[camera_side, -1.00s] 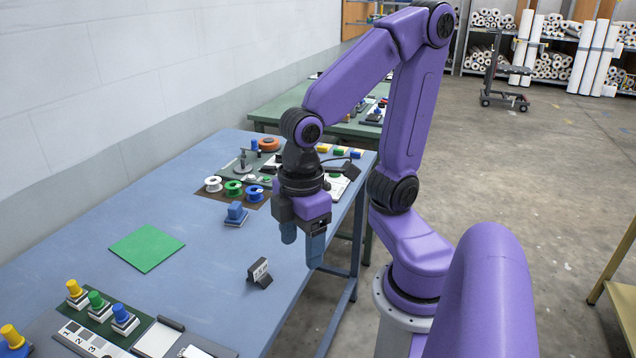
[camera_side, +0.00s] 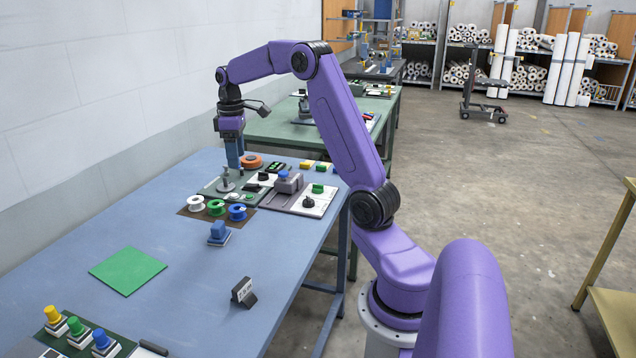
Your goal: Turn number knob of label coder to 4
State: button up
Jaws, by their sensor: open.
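My gripper (camera_side: 236,164) hangs pointing down over the far end of the blue table, in front of the orange disc. It is open and empty; from this angle its fingers overlap. A white panel with a black knob (camera_side: 309,202) lies in front of that machine. Another black knob (camera_side: 263,176) sits on a white plate closer to my gripper. I cannot tell which is the label coder's number knob, and no digits or pointer are readable.
A grey post on a round base (camera_side: 226,184) stands just below my gripper. White, green and blue spools (camera_side: 216,207) lie in front. A blue block (camera_side: 218,232), a small number sign (camera_side: 243,291) and a green sheet (camera_side: 128,270) are nearer. The table's middle is mostly clear.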

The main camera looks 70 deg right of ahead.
jog(key=s+d+f+m, duration=0.1)
jog(key=s+d, duration=0.1)
jog(key=d, duration=0.6)
jog(key=s+d+m, duration=0.1)
jog(key=s+d, duration=0.1)
jog(key=d, duration=0.6)
jog(key=m, duration=0.2)
send_over(318, 188)
notch_tip(318, 188, down, 2)
jog(key=f, duration=1.7)
jog(key=shift+w+d+f, duration=0.1)
jog(key=shift+d+f, duration=0.1)
jog(key=shift+d, duration=0.1)
jog(key=c, duration=1.1)
